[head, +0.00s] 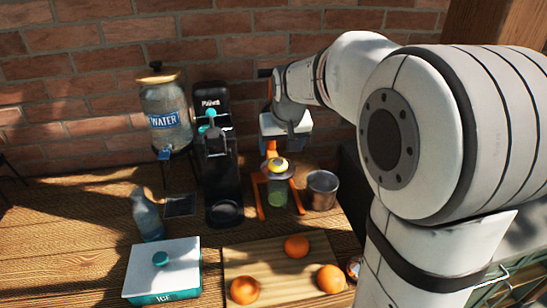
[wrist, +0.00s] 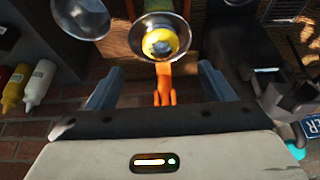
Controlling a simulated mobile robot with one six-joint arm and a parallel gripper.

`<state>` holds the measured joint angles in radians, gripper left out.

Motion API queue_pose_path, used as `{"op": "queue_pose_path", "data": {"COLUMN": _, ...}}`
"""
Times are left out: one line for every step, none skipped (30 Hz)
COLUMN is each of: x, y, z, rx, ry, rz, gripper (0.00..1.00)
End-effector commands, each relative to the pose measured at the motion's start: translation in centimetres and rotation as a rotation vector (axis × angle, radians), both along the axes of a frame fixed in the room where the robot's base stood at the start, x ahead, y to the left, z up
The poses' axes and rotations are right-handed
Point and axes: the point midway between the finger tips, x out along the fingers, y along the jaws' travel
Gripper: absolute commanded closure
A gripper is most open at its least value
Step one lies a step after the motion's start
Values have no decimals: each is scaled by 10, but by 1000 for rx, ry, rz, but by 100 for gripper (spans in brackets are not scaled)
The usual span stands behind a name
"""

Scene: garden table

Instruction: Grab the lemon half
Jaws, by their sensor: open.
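The yellow lemon half (head: 278,165) sits in the shallow metal bowl of a juicer with an orange stand (head: 261,205). A green glass (head: 278,190) stands under the bowl. My gripper (head: 286,132) is above and just behind the lemon half, apart from it. In the wrist view, the lemon half (wrist: 160,43) lies in the bowl at the top middle. My gripper (wrist: 160,70) is open there, its two grey fingers spread with nothing held. An orange part of the juicer (wrist: 163,85) shows between them.
A metal cup (head: 322,190) stands right of the juicer. A black machine (head: 218,160) and a water dispenser (head: 166,115) stand left. Several oranges, including one (head: 296,246), lie on a cutting board (head: 270,268) in front, beside an ice box (head: 162,270).

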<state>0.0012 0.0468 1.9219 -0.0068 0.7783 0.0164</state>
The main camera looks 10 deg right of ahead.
Motion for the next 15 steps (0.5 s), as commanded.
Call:
{"op": "queue_pose_path", "data": {"x": 2, "y": 0, "z": -6, "rx": 0, "ry": 5, "rz": 0, "gripper": 25}}
{"op": "queue_pose_path", "data": {"x": 3, "y": 0, "z": -9, "rx": 0, "ry": 5, "rz": 0, "gripper": 25}}
{"op": "queue_pose_path", "data": {"x": 5, "y": 0, "z": -13, "rx": 0, "ry": 5, "rz": 0, "gripper": 25}}
{"op": "queue_pose_path", "data": {"x": 6, "y": 0, "z": -16, "rx": 0, "ry": 5, "rz": 0, "gripper": 25}}
{"op": "queue_pose_path", "data": {"x": 7, "y": 0, "z": -19, "rx": 0, "ry": 5, "rz": 1, "gripper": 25}}
{"op": "queue_pose_path", "data": {"x": 10, "y": 1, "z": -23, "rx": 0, "ry": 5, "rz": 1, "gripper": 25}}
{"op": "queue_pose_path", "data": {"x": 11, "y": 1, "z": -26, "rx": 0, "ry": 6, "rz": 1, "gripper": 25}}
{"op": "queue_pose_path", "data": {"x": 14, "y": 1, "z": -30, "rx": 0, "ry": 6, "rz": 1, "gripper": 25}}
{"op": "queue_pose_path", "data": {"x": 17, "y": 1, "z": -35, "rx": 0, "ry": 7, "rz": 1, "gripper": 25}}
{"op": "queue_pose_path", "data": {"x": 19, "y": 1, "z": -39, "rx": 0, "ry": 7, "rz": 1, "gripper": 25}}
{"op": "queue_pose_path", "data": {"x": 21, "y": 2, "z": -43, "rx": 0, "ry": 7, "rz": 1, "gripper": 25}}
{"op": "queue_pose_path", "data": {"x": 23, "y": 1, "z": -50, "rx": 0, "ry": 7, "rz": 1, "gripper": 25}}
{"op": "queue_pose_path", "data": {"x": 24, "y": 1, "z": -53, "rx": 0, "ry": 6, "rz": 1, "gripper": 25}}
{"op": "queue_pose_path", "data": {"x": 25, "y": 1, "z": -56, "rx": 0, "ry": 5, "rz": 1, "gripper": 25}}
{"op": "queue_pose_path", "data": {"x": 27, "y": 2, "z": -59, "rx": 0, "ry": 5, "rz": 1, "gripper": 25}}
